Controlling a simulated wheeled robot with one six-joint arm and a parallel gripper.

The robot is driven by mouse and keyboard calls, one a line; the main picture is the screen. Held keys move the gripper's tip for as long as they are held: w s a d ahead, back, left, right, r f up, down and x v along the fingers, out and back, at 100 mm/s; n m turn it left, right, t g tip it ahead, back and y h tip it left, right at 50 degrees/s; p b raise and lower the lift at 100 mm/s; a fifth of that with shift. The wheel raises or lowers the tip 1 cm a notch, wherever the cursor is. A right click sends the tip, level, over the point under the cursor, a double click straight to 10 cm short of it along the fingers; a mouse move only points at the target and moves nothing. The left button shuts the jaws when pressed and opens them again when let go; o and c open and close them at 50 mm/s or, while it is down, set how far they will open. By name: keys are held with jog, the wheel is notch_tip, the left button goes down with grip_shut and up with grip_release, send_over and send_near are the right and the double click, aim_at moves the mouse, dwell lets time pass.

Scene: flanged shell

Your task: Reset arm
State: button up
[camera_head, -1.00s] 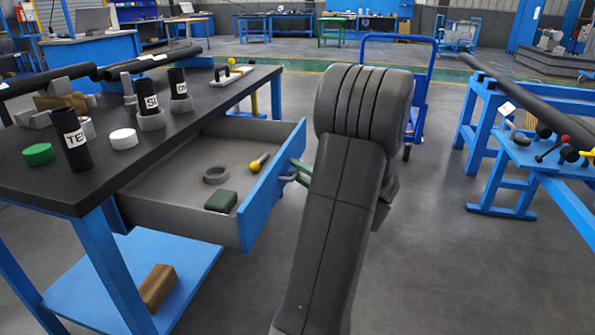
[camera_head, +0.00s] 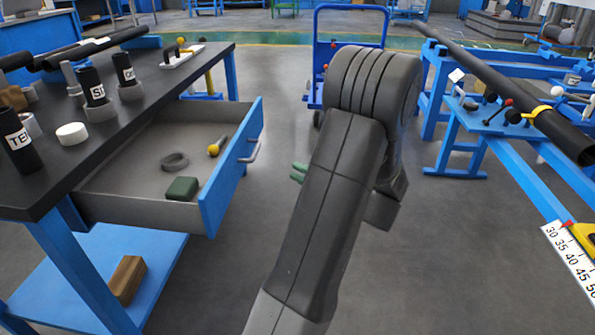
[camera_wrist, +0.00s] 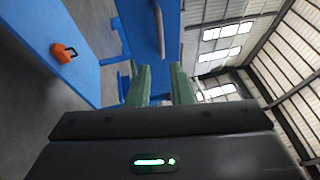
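My arm (camera_head: 335,210) stands in the middle of the head view and hides most of my gripper. Only the green fingers (camera_head: 299,173) show at its left side. In the wrist view the two fingers (camera_wrist: 161,85) are apart with nothing between them. The drawer (camera_head: 232,182) of the left bench is pulled out. Its handle (camera_head: 254,147) is to the left of my fingers with a gap between. The handle also shows beyond the fingertips in the wrist view (camera_wrist: 159,30).
The drawer holds a green block (camera_head: 182,189), a dark ring (camera_head: 174,162) and a yellow-ended tool (camera_head: 216,147). Black cylinders stand on the bench (camera_head: 135,115). A blue trolley (camera_head: 322,50) is behind my arm. A blue rack (camera_head: 480,125) with a long pipe stands right.

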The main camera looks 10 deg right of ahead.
aim_at(256, 151)
jog(key=b+x, duration=0.2)
jog(key=x, duration=1.2)
jog(key=shift+b, duration=0.35)
